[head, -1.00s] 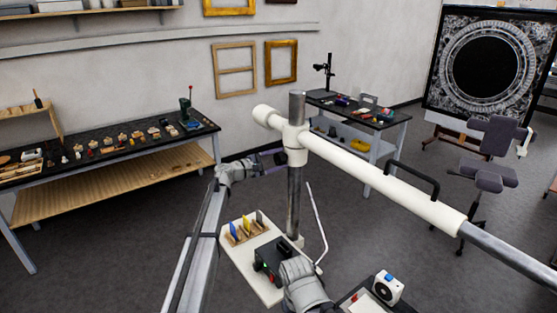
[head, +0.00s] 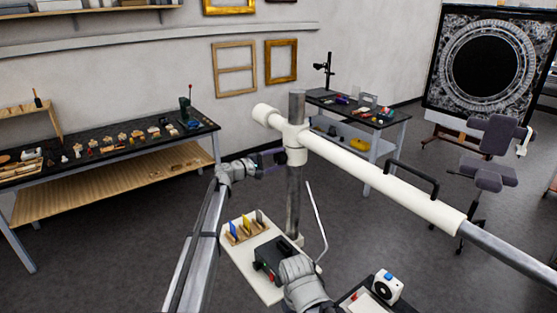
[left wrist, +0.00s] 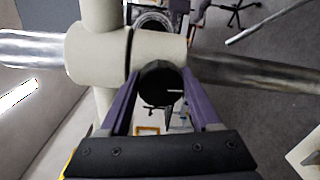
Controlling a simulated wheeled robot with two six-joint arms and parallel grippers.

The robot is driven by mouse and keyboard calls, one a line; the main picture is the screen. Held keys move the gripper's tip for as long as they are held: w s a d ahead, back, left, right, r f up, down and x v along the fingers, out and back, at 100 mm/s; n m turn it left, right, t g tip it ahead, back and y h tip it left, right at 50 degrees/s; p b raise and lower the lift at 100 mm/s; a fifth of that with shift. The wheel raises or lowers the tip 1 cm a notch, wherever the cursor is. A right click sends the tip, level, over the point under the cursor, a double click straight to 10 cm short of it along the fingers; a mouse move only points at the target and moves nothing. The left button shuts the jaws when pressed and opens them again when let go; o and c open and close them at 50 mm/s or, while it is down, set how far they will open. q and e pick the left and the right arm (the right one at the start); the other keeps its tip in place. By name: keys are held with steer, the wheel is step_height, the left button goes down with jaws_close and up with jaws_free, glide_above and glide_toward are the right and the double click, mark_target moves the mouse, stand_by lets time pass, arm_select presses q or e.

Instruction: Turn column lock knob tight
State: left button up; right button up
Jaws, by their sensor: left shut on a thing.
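The column lock knob (left wrist: 160,85) is dark and round and sits at the pale collar (left wrist: 158,50) on the steel column. In the head view this collar (head: 297,148) joins the column (head: 293,205) to a white cross arm. My left gripper (head: 276,158) reaches the collar from the left. In the left wrist view its two purple fingers (left wrist: 158,80) stand on either side of the knob and are shut on it. The knob is mostly hidden in the head view. My right wrist is low in the head view; its fingers cannot be made out.
The white cross arm (head: 375,180) with a black handle runs to the lower right. A white tray (head: 243,275) below the collar holds a rack with coloured pieces (head: 245,229). A workbench (head: 110,150) stands at the left, another (head: 360,108) behind. Open floor lies between.

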arm_select(q)
steer(key=shift+s+f, duration=0.1)
steer(key=o, duration=1.4)
steer(key=v, duration=0.7)
steer(key=shift+s+a, duration=0.2)
steer(key=shift+a, duration=0.15)
